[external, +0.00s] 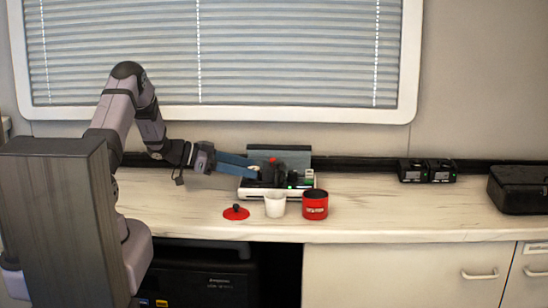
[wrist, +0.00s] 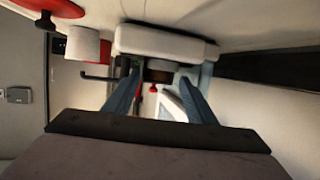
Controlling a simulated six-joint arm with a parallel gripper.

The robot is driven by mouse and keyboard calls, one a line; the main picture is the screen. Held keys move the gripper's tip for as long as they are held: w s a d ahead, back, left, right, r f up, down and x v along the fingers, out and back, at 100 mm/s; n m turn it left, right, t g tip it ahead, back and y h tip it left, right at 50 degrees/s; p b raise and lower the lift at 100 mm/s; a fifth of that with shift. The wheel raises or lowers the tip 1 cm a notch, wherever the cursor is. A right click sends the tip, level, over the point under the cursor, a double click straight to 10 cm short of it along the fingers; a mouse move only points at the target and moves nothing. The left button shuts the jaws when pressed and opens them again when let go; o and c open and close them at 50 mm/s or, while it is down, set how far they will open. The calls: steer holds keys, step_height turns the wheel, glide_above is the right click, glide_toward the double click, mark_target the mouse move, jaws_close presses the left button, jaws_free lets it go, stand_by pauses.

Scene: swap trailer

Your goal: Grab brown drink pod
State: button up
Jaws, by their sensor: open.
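My gripper (external: 253,170) reaches over the counter to a low white and black machine (external: 247,192). Its blue fingers are open and show in the wrist view (wrist: 167,76). A small dark brown piece (wrist: 158,76) sits between the fingertips, just below the white rounded part of the machine (wrist: 165,42). It may be the brown drink pod, but it is too blurred and small to be sure. No gap or contact between it and the fingers can be made out. In the external view dark parts of the machine and the fingers hide that spot.
A red lid with a black knob (external: 236,213), a white cup (external: 275,206) and a red canister (external: 315,205) stand in front of the machine. The counter between is clear.

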steer(key=c, duration=1.1)
step_height(320, 180, up, 10)
steer(key=shift+r+p, duration=0.1)
steer(key=shift+p, duration=0.2)
